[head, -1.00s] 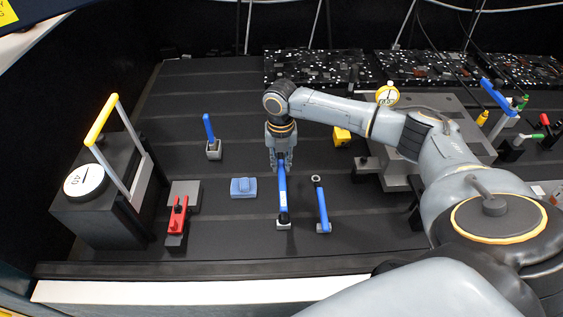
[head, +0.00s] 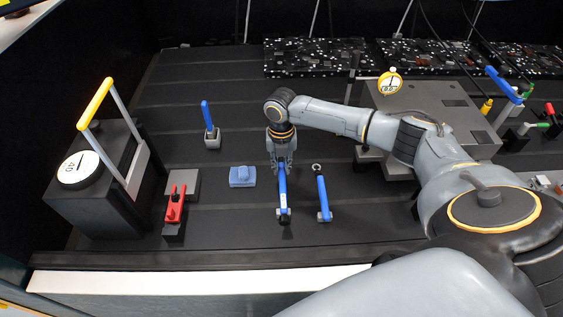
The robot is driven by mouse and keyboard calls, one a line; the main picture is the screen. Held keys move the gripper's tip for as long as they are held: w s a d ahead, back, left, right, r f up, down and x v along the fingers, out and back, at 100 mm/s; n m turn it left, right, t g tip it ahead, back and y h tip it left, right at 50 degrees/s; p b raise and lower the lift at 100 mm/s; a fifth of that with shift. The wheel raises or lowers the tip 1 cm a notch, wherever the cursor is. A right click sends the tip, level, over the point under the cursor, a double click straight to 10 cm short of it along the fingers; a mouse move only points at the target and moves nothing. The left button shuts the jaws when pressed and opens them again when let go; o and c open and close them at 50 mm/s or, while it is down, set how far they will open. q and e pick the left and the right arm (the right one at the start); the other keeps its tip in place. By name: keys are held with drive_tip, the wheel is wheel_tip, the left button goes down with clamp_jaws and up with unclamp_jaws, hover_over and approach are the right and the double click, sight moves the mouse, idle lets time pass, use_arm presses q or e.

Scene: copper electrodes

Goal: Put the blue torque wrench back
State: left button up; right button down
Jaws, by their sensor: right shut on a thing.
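My right gripper (head: 281,166) points down and is shut on the upper end of a blue torque wrench (head: 283,187). The wrench hangs nearly upright below the fingers, with a pale label and a dark lower end. I cannot tell whether its lower end touches the dark table (head: 225,225). A second blue-handled tool (head: 323,195) with a ring at its top stands just to the right, apart from the held one, in a small grey base. My left gripper is not in view.
A light-blue block (head: 242,177) and a red clamp (head: 174,205) lie to the left. A blue-handled tool (head: 207,118) stands behind them. A black box with a yellow handle (head: 97,103) stands far left. A grey box (head: 430,100) is at right.

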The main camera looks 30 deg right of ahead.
drive_tip(key=shift+f+p, duration=0.1)
drive_tip(key=shift+p, duration=0.2)
idle(0.5)
drive_tip(key=shift+f+b, duration=0.6)
drive_tip(key=shift+f, duration=0.5)
idle(0.4)
drive_tip(key=c, duration=0.7)
unclamp_jaws()
drive_tip(key=shift+r, duration=0.1)
drive_tip(key=shift+r+p, duration=2.05)
drive_tip(key=shift+p, duration=0.05)
drive_tip(key=shift+r, duration=0.85)
